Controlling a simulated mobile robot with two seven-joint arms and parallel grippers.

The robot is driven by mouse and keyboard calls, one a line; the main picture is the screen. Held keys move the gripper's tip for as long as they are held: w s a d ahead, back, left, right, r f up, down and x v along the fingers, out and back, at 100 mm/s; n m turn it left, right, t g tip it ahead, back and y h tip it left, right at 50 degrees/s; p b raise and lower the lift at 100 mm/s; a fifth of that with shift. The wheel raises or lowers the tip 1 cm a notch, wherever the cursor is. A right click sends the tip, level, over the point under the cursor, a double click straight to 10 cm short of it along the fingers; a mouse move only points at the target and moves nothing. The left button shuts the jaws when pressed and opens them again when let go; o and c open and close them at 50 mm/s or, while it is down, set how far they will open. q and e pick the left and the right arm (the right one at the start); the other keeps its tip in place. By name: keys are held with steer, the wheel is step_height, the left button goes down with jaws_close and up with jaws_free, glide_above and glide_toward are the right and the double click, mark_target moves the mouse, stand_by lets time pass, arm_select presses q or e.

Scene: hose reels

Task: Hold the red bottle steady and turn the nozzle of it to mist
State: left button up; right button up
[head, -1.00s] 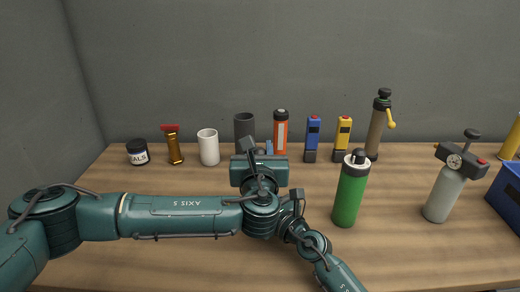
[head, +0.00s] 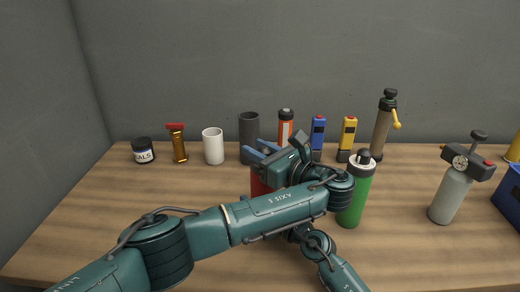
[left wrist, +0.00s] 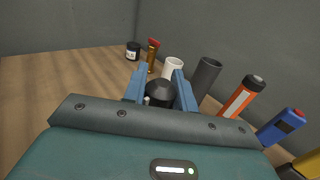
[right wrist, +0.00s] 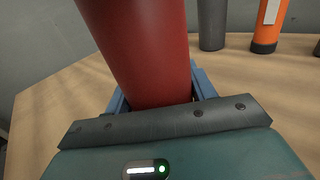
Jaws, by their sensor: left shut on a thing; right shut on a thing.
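The red bottle (head: 257,187) stands on the table at the middle, mostly hidden behind my left arm in the head view. Its red body fills the upper middle of the right wrist view (right wrist: 145,50). My right gripper (right wrist: 160,92) is shut on this body, a blue finger on each side; the head view hides its fingers. My left gripper (head: 263,152) is over the bottle's top, its blue fingers pointing left. In the left wrist view its fingers are shut on the dark nozzle (left wrist: 160,93). I cannot read the nozzle's setting.
A green bottle (head: 355,197) stands close right of my left wrist. Behind are a dark grey cup (head: 249,132), a white cup (head: 213,147), an orange-red canister (head: 286,122) and blue and yellow devices. A grey-green bottle with a gauge (head: 450,195) stands right. The left front table is clear.

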arm_select(q)
steer(key=shift+a+n+g+y, duration=0.1)
steer(key=shift+n+g+y, duration=0.4)
steer(key=shift+g, duration=0.1)
steer(key=o, duration=1)
step_height(320, 180, up, 10)
arm_select(e)
steer(key=o, duration=1.3)
steer(key=shift+c, duration=0.2)
